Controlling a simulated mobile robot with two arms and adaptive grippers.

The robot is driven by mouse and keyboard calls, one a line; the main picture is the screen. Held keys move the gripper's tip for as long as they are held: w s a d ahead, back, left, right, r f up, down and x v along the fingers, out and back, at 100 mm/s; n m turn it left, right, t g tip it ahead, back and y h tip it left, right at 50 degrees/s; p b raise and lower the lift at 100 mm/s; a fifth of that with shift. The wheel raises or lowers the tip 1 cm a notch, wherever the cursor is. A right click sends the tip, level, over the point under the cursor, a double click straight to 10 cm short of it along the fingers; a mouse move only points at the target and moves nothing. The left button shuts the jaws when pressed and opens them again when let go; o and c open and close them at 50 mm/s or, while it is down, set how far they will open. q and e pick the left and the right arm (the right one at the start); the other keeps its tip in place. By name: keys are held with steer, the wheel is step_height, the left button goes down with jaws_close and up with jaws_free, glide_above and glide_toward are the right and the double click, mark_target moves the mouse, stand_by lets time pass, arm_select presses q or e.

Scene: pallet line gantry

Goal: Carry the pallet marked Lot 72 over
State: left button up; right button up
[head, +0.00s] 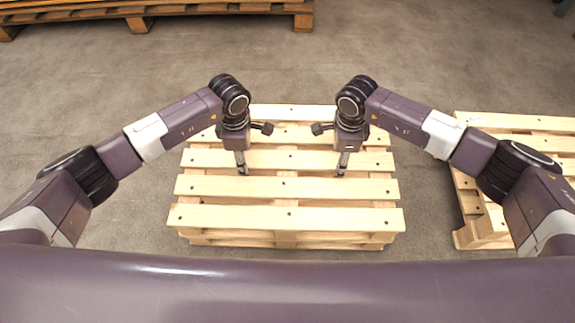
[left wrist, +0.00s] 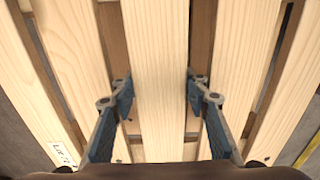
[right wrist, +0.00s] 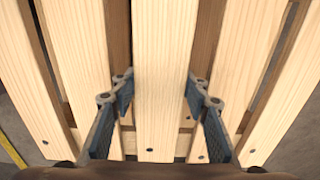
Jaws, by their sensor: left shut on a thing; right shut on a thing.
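The pale wooden pallet (head: 285,217) lies in front of me in the head view. A white label (left wrist: 61,155) on one of its slats in the left wrist view starts with "Lot 7"; the rest is hard to read. My left gripper (head: 243,171) is shut on a middle slat (left wrist: 157,60), one finger in the gap on each side. My right gripper (head: 341,171) is shut the same way on a slat (right wrist: 165,60), farther right along the pallet. The fingertips are partly hidden in the gaps. I cannot tell whether the pallet touches the floor.
Another pale pallet (head: 485,227) stands to the right, across a narrow strip of floor. A darker brown pallet (head: 230,9) lies at the far left. The grey floor (head: 400,60) between them is clear. A yellow floor line (right wrist: 11,150) shows in the right wrist view.

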arm_select(q)
jaws_close()
arm_select(e)
jaws_close()
arm_select(q)
steer(key=shift+w+r, duration=0.1)
arm_select(e)
steer(key=shift+r, duration=0.1)
arm_select(q)
steer(key=shift+r, duration=0.1)
arm_select(e)
steer(key=shift+r, duration=0.1)
